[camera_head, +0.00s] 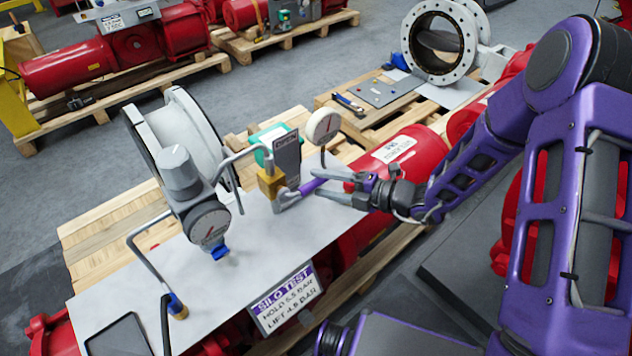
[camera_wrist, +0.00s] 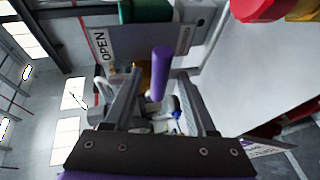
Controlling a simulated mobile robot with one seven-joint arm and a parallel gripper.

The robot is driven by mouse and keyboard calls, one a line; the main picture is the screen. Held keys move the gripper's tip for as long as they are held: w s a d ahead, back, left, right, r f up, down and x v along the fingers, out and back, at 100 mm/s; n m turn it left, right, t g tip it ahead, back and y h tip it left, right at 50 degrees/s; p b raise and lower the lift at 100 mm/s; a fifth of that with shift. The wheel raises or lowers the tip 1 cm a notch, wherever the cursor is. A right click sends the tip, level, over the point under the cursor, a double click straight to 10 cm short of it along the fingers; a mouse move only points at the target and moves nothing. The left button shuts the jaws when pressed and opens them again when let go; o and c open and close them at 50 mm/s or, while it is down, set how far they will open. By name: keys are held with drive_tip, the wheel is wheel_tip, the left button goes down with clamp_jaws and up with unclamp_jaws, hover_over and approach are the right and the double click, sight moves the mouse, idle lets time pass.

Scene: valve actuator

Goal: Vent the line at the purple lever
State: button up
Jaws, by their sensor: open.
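The purple lever (camera_head: 312,186) sticks out to the right from a brass valve block (camera_head: 271,184) on the pipework over the grey bench plate. My gripper (camera_head: 318,181) is open at the lever, with its fingers on either side of the lever's end. In the wrist view the purple lever (camera_wrist: 161,68) stands between the two fingertips of my open gripper (camera_wrist: 159,76), with a gap visible on both sides. Whether a finger touches it I cannot tell. A grey plate marked OPEN (camera_wrist: 112,47) is behind the lever.
A round white gauge (camera_head: 323,126) on a thin stem stands just above my fingers. A grey actuator with a dial (camera_head: 208,225) stands left of the valve. A SILO TEST sign (camera_head: 285,298) hangs at the plate's front edge. A red cylinder (camera_head: 400,158) lies behind my wrist.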

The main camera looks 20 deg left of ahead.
drive_tip(key=shift+x, duration=1.2)
clamp_jaws()
idle(0.6)
